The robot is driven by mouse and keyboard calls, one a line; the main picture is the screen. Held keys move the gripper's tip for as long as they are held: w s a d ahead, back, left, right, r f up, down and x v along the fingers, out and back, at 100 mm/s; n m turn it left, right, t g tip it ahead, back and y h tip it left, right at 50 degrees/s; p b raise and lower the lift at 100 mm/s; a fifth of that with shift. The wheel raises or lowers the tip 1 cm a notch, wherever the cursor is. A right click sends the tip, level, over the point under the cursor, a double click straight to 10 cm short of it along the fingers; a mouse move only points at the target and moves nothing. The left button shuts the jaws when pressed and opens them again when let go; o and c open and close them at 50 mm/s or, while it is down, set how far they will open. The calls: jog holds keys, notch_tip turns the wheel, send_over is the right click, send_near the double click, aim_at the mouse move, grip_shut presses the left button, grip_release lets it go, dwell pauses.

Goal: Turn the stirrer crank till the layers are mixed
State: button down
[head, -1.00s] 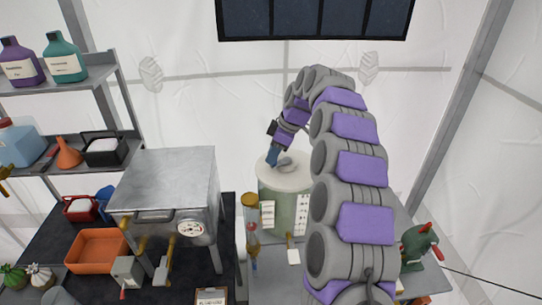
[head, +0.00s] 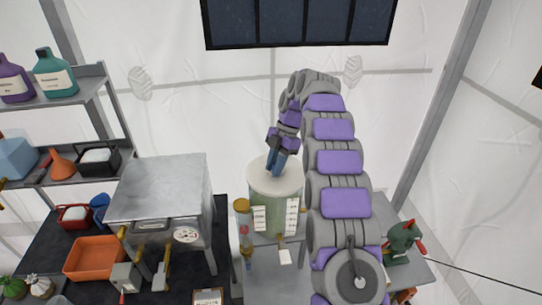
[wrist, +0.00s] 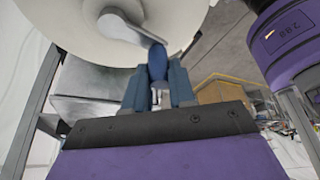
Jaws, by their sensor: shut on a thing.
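The stirrer tank (head: 268,217) is a pale green drum with a white round lid (head: 291,185) and white label strips on its front. In the wrist view the lid (wrist: 70,25) fills the top left. A grey crank arm (wrist: 122,27) lies across it and ends in a blue knob (wrist: 157,62). My gripper (wrist: 158,84) is shut on this knob, a finger on each side. In the head view my gripper (head: 277,166) is over the lid and hides the crank. The tank's contents look mostly green; I cannot make out separate layers.
A grey metal cabinet (head: 160,185) with a dial stands left of the tank. An orange bin (head: 94,258) sits at the lower left. A brass-capped tube (head: 243,207) stands close to the tank's left side. A green device (head: 402,243) with a red handle is at the right.

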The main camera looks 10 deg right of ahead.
jog(key=shift+d+r+n+p, duration=0.1)
jog(key=shift+d+n+p, duration=0.2)
jog(key=shift+n+p, duration=0.45)
jog(key=c, duration=1.4)
grip_release()
jog(key=o, duration=0.5)
jog(key=shift+w+d, duration=0.1)
jog(key=shift+w, duration=0.15)
jog(key=shift+c, duration=0.2)
jog(key=shift+s, duration=0.2)
